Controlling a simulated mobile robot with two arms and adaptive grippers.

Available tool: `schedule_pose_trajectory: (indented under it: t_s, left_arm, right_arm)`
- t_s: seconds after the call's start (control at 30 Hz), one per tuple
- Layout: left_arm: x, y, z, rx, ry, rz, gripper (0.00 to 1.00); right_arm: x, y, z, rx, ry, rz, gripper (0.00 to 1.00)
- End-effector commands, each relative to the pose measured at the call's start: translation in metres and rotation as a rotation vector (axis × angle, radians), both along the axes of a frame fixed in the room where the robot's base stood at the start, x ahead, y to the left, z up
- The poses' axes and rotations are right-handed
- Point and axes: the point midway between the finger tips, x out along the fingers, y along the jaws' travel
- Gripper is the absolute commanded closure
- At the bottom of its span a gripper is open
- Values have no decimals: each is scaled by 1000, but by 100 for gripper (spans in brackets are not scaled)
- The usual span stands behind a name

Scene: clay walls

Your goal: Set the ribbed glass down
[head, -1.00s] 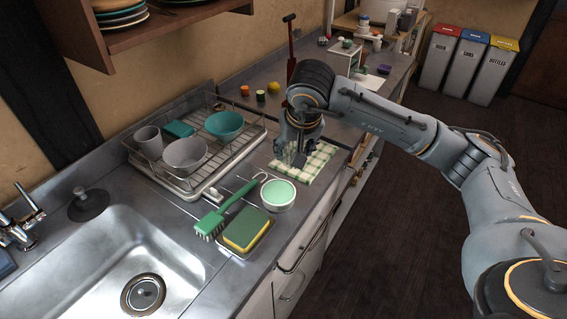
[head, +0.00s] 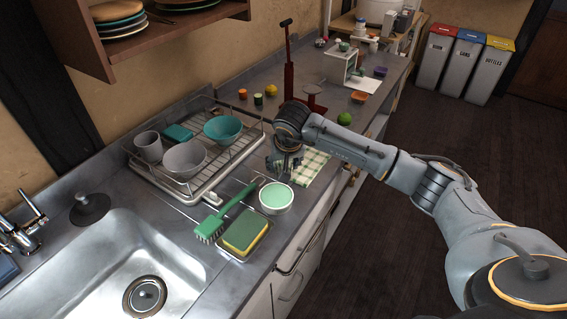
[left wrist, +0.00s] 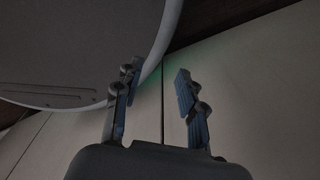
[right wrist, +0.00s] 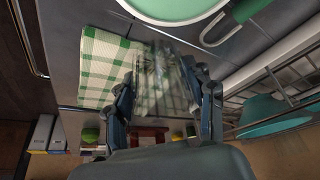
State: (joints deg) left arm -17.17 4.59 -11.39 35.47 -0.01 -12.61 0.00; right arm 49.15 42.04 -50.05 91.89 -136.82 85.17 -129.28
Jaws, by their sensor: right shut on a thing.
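The ribbed glass (right wrist: 163,78) is clear and shows in the right wrist view between the fingers of my right gripper (right wrist: 168,92). My right gripper is shut on it. In the head view this gripper (head: 283,166) is low over the counter, at the left edge of a green-and-white checked cloth (head: 313,164). The glass is hard to make out there, and I cannot tell whether its base touches the surface. The cloth also shows in the right wrist view (right wrist: 103,65). My left gripper (left wrist: 158,75) is open and empty in the left wrist view.
A mint-green bowl (head: 275,197), a green brush (head: 227,212) and a sponge on a tray (head: 244,233) sit close in front of my right gripper. A dish rack (head: 205,188) with bowls and a cup stands to the left. The sink (head: 90,262) is nearer.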

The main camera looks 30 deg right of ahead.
Motion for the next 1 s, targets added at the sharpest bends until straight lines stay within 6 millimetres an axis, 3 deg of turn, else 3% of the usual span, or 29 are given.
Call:
schedule_pose_trajectory:
  t_s: [0.33, 0.37, 0.57, 0.6, 0.67, 1.0]
  left_arm:
    - [0, 0, -10, 0, 0, 0, 60]
    - [0, 0, -11, 0, 0, 0, 60]
    - [0, 0, -13, 0, 0, -1, 60]
    - [0, 0, -13, 0, 0, -1, 60]
    - [0, 0, -13, 0, 0, -1, 60]
    - [1, -1, -12, -1, -2, -2, 60]
  right_arm:
    - [-2, 0, -13, 0, 6, 1, 83]
    - [-2, 0, -14, -1, 7, 1, 88]
    - [-4, 1, -18, 0, 15, 2, 89]
    - [-4, 1, -19, -1, 17, 1, 38]
    - [-4, 1, -19, -1, 17, 1, 26]
    - [-2, 0, -15, 0, 7, 0, 23]
